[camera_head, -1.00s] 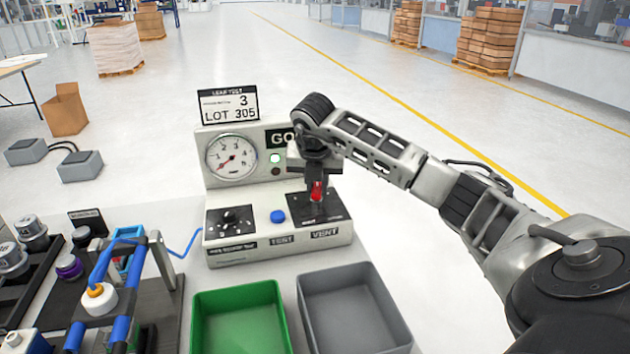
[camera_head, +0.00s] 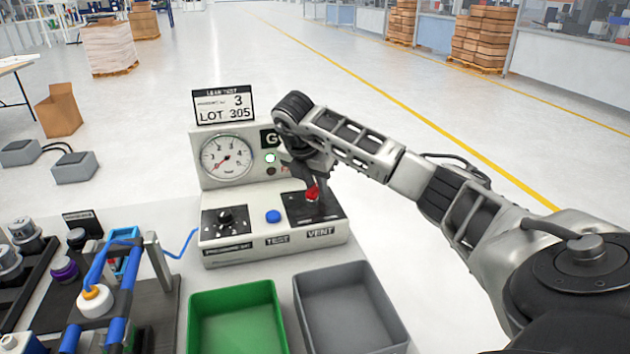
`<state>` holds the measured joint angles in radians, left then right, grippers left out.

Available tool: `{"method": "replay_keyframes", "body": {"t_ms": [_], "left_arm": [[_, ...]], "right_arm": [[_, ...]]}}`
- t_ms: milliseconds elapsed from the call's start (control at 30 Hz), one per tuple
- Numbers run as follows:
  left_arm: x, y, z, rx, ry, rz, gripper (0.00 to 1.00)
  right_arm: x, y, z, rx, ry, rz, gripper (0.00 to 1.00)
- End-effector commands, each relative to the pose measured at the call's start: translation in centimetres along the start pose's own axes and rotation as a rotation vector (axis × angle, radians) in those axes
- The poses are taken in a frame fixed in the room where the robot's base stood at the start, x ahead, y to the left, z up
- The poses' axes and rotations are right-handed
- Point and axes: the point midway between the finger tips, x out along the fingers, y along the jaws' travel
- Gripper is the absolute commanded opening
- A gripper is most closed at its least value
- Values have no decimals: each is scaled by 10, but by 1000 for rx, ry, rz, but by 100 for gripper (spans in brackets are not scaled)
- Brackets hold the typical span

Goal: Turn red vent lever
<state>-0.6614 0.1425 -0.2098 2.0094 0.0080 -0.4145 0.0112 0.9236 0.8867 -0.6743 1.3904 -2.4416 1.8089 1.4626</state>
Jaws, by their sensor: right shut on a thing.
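The red vent lever (camera_head: 312,194) stands on a black plate (camera_head: 325,211) at the right of the leak tester's panel (camera_head: 228,249), above the VENT label. My right gripper (camera_head: 312,184) comes down over the lever from above and is shut on it. The gripper is tilted, and its fingers partly hide the lever's upper part. A gauge (camera_head: 227,158) with a red needle near its low end, a lit green lamp (camera_head: 270,158), a blue button (camera_head: 273,216) and a black knob (camera_head: 226,216) also sit on the tester. My left gripper is not in view.
A green bin (camera_head: 238,290) and a grey bin (camera_head: 350,275) stand in front of the tester. A fixture with blue tubes (camera_head: 108,270) and several fittings fill the left. A lot sign (camera_head: 223,105) rises behind the tester.

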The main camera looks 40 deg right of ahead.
Motion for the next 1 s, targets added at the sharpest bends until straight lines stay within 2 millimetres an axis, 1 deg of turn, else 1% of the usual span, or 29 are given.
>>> {"method": "replay_keyframes", "body": {"t_ms": [233, 267, 300, 333, 600, 733, 867, 967, 1000], "left_arm": [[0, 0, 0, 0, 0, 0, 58], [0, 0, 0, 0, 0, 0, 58], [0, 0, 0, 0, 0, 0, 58], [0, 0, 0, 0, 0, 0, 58], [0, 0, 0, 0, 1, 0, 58], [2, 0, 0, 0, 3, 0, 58], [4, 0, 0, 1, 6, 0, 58], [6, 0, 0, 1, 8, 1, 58], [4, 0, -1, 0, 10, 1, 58]], "right_arm": [[-1, 0, 2, 7, -3, 1, 0], [-1, 0, 2, 7, -3, 1, 23], [-1, 0, 2, 7, -3, 1, 34], [-1, 0, 2, 6, -2, 1, 42], [-1, 0, 1, 3, -1, 0, 42], [-8, 1, 0, 2, -1, 3, 42], [-28, 1, 1, 3, -3, 6, 42], [-51, 1, 1, 4, -3, 8, 42], [-63, 1, 1, 3, -3, 8, 42]]}}
